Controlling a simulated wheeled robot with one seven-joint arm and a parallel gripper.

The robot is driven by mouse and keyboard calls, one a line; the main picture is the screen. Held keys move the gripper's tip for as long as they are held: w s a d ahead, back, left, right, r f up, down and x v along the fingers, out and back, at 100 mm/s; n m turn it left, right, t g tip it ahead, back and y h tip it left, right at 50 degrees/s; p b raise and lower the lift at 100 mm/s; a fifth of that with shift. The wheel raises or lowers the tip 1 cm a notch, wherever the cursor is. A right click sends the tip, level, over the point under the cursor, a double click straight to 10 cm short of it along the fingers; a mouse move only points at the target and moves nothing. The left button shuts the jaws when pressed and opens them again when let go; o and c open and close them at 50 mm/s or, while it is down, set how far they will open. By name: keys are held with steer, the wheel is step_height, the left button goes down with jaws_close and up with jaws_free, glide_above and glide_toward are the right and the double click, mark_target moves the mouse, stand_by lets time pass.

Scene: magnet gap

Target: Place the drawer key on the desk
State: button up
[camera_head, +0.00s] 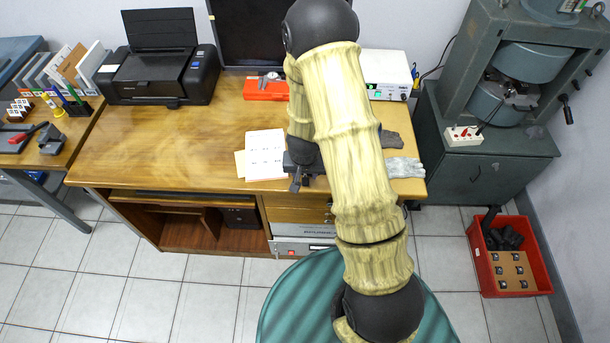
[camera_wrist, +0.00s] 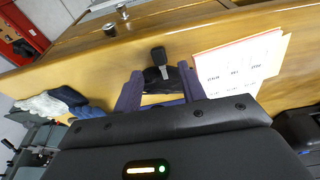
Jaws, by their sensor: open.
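The drawer key (camera_wrist: 159,58) has a black head and a short silver shaft. In the wrist view it shows just beyond and between the fingertips, by the desk's front edge. My gripper (camera_wrist: 160,82) is open, with a dark finger on each side; it also shows low over the front of the desk in the head view (camera_head: 297,181). A dark patch lies between the fingers, perhaps shadow. I cannot tell whether the key touches a finger. The key is not distinguishable in the head view. The wooden desk (camera_head: 150,150) has drawers below its front edge.
White papers (camera_head: 265,155) lie left of my gripper in the head view, and grey gloves (camera_head: 404,167) lie to its right. A printer (camera_head: 160,72), a red case (camera_head: 264,90) and a white device (camera_head: 387,70) stand farther back. The desk's left half is clear.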

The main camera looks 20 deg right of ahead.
steer(key=p+v, duration=0.1)
steer(key=v, duration=0.8)
steer(key=s+r+n, duration=0.3)
steer(key=s+r, duration=0.8)
steer(key=r, duration=0.2)
steer(key=shift+s+d+r+n+y, duration=0.3)
steer(key=shift+d+r+y, duration=0.05)
steer(key=shift+d+y, duration=0.05)
steer(key=shift+r+p, duration=0.1)
steer(key=shift+p, duration=0.25)
steer(key=shift+r, duration=0.2)
